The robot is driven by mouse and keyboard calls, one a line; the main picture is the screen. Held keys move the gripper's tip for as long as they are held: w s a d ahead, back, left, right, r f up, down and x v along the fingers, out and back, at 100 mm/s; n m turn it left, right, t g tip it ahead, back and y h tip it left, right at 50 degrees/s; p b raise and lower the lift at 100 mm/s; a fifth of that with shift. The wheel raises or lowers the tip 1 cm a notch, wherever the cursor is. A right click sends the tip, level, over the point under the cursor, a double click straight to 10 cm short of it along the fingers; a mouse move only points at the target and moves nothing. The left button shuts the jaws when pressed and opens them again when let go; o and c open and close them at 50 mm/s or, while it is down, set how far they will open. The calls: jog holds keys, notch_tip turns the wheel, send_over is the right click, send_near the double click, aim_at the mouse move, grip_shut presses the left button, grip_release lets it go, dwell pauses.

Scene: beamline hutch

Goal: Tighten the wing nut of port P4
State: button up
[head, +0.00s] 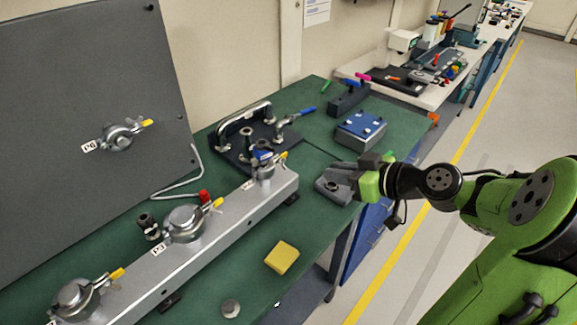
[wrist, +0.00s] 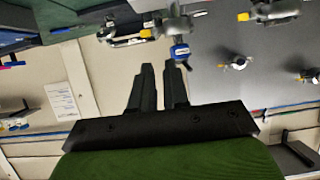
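A grey rail (head: 228,222) on the green bench carries three clamped ports with yellow-tipped parts. The far port (head: 264,172) has a blue piece on top; its label (head: 247,185) is too small to read. The middle port (head: 184,222) and near port (head: 76,298) also have labels that I cannot read surely as P4. My gripper (head: 325,184) is above the bench, right of the far port and apart from it. In the wrist view my gripper (wrist: 158,66) has its two dark fingers a little apart, with nothing between them. A clamp with a blue piece (wrist: 180,51) shows just beyond the fingertips.
A grey upright panel (head: 90,90) carries port P6 (head: 119,137). A dark plate with a bent pipe (head: 240,115) stands behind the far port. A blue-topped box (head: 360,130), a yellow block (head: 282,257) and a small round part (head: 230,308) stand on the bench.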

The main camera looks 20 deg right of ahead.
aim_at(283, 163)
jog(key=b+x, duration=0.1)
jog(key=x, duration=1.4)
jog(key=shift+w+d+b, duration=0.3)
jog(key=shift+w+b, duration=0.1)
grip_shut()
